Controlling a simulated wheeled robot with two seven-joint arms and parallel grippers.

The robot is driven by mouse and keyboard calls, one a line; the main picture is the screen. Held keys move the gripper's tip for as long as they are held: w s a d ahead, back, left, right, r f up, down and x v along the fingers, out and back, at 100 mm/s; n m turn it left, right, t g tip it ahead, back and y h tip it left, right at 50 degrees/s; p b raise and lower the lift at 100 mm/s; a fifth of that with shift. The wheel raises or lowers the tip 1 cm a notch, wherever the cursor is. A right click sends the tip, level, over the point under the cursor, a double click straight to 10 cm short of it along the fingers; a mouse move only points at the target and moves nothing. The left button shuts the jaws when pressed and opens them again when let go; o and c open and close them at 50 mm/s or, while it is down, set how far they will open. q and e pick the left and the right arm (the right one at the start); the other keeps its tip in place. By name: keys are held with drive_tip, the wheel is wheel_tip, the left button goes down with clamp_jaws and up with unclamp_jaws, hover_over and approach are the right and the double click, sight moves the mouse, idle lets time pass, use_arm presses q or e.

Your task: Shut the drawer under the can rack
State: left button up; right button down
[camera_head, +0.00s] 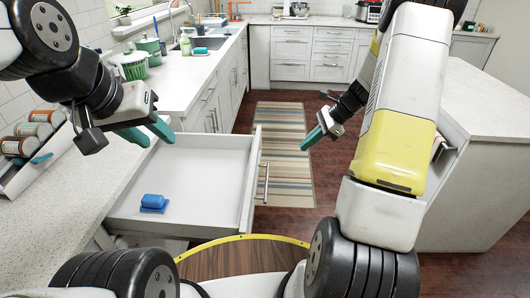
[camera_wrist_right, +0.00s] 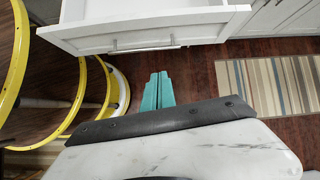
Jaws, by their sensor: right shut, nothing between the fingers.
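The white drawer (camera_head: 185,213) under the counter stands pulled out toward the aisle, and its bar handle (camera_head: 264,183) is on the front panel. A blue block-like item (camera_head: 153,203) lies inside it. The can rack (camera_head: 45,160) with several cans is on the counter at left. My left gripper (camera_head: 147,133) is open and empty above the drawer's far side. My right gripper (camera_head: 312,138) is shut and empty, right of the drawer front and apart from it. In the right wrist view, its closed teal fingers (camera_wrist_right: 158,92) are below the drawer front (camera_wrist_right: 200,27) and handle (camera_wrist_right: 145,48).
A white-topped island (camera_head: 480,110) stands at right. A striped rug (camera_head: 283,150) lies on the wood floor between it and the counters.

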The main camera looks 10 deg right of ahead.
drive_tip(key=w+a+f+m, duration=0.1)
drive_tip(key=w+a+f, duration=0.2)
drive_tip(key=a+f, duration=0.6)
wheel_tip(320, 180, down, 3)
drive_tip(key=shift+a+m, duration=0.2)
drive_tip(key=shift+m, duration=0.1)
hover_over(168, 173)
drive_tip(key=d, duration=0.2)
drive_tip(key=shift+s+a, duration=0.1)
drive_tip(key=shift+a, duration=0.8)
drive_tip(key=shift+a+y, duration=0.1)
drive_tip(key=shift+y, duration=0.2)
